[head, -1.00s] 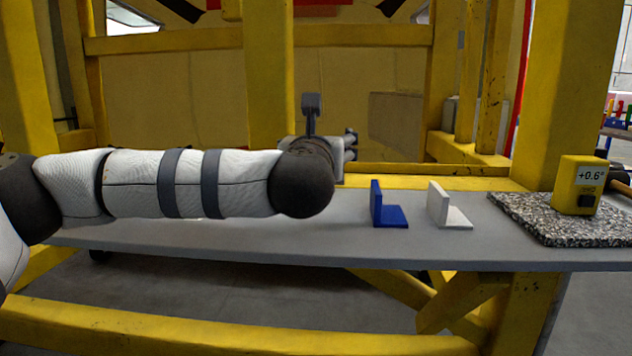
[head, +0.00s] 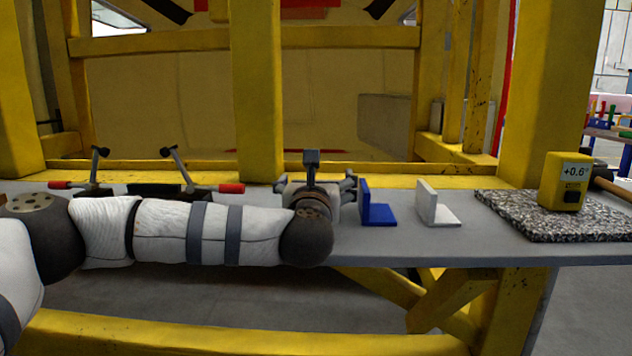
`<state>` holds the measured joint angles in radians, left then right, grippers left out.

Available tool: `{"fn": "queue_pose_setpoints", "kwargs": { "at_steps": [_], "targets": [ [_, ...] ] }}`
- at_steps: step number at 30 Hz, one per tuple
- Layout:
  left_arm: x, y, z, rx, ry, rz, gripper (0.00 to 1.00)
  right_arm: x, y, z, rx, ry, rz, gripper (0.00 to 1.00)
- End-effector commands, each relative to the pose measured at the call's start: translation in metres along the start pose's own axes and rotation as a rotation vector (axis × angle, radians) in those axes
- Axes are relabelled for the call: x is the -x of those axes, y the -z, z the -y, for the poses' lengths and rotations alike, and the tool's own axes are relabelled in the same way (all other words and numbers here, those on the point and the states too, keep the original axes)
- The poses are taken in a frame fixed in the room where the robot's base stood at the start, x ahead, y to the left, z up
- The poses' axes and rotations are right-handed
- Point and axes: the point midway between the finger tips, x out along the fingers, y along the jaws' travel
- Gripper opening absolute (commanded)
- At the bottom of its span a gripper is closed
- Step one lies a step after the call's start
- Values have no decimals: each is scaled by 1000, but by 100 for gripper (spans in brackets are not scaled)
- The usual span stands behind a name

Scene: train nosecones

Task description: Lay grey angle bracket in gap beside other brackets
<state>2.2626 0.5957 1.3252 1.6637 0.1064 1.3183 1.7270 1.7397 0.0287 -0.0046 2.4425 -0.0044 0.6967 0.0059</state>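A blue angle bracket (head: 376,210) and a white angle bracket (head: 436,209) stand on the grey shelf (head: 400,247), with a gap between them. Each has one upright leg and one flat leg. My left gripper (head: 317,186) is low over the shelf, just left of the blue bracket. It points away from the camera; finger linkages show on both sides, but the wrist hides the fingertips and anything between them. My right gripper is out of view.
A yellow gauge reading +0.6° (head: 564,182) stands on a speckled stone slab (head: 510,220) at the right. Dark clamp-like tools with red handles (head: 231,188) lie behind my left arm. Yellow posts and beams (head: 257,90) frame the shelf.

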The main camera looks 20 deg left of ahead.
Motion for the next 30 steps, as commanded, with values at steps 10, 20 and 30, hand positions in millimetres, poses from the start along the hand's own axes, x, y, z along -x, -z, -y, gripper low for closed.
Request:
{"fn": "queue_pose_setpoints", "kwargs": {
  "at_steps": [10, 20, 30],
  "targets": [
    [0, -6, 0, 1, 0, 2, 94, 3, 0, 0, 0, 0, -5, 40],
    [65, -3, 1, 0, 4, -1, 94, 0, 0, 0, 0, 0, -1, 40],
    [118, -4, 0, 1, 0, 0, 94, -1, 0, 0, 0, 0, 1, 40]
  ]
}}
